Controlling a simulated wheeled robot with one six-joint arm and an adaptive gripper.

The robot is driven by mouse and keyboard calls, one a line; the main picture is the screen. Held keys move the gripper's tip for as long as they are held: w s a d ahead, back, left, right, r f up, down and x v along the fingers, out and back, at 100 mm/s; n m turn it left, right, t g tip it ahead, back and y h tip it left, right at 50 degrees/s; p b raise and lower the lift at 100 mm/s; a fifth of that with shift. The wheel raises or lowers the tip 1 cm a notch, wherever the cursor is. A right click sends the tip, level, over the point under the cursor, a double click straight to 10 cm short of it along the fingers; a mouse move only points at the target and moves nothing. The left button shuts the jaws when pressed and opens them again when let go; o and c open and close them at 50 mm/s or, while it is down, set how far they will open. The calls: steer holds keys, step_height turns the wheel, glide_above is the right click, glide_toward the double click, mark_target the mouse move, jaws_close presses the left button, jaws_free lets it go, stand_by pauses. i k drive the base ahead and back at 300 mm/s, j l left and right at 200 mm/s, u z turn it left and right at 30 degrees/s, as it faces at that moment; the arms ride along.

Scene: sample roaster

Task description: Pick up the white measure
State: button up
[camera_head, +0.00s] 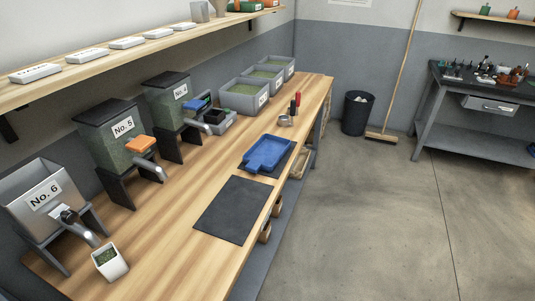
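The white measure (109,264) stands upright on the wooden bench at the lower left. It is a small, square, open-topped cup with green contents showing inside. It stands just below and in front of the spout (87,235) of the grey hopper No. 6 (40,205). From this view I cannot tell whether the spout reaches over its rim. Nothing covers the measure. My gripper does not show in this view.
Hoppers No. 5 (110,150) and another green one (165,110) stand farther along the bench (180,235). A dark mat (233,210) lies right of the measure, with a blue tray (267,153) beyond. A shelf (120,62) overhangs the hoppers. Floor (365,220) right of the bench is clear.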

mark_target(111, 263)
steer(key=k+j, duration=0.55)
steer(key=j, duration=0.3)
steer(key=k+j+z, duration=0.1)
steer(key=k+j, duration=0.2)
steer(key=j, duration=0.1)
